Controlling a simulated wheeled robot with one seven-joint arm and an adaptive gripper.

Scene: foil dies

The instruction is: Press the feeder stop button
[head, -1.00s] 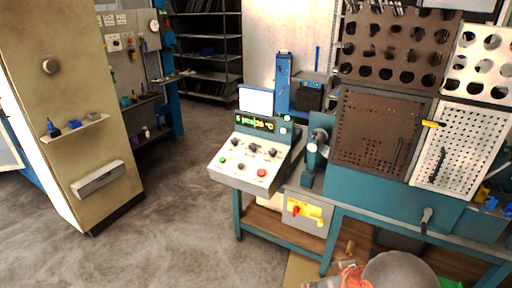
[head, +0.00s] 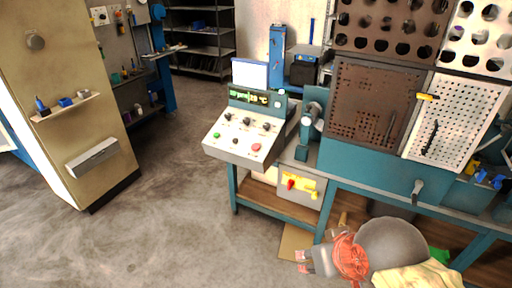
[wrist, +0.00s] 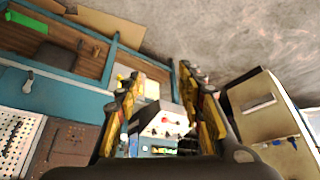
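A sloped white control panel (head: 240,138) stands at the left end of the teal workbench, with a lit green display (head: 250,98) above it. A red button (head: 256,147) sits at its lower right, among several dark knobs and small buttons; labels are too small to read. In the wrist view, the panel (wrist: 178,128) and its red button (wrist: 164,119) show between my fingers, some way beyond them. My gripper (wrist: 161,72) is open and empty, with its yellow and black fingers apart.
A beige cabinet (head: 70,120) stands at the left. Perforated boards (head: 372,115) rise behind the bench. A grey round object (head: 392,245) is at the bottom. The floor before the panel is clear.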

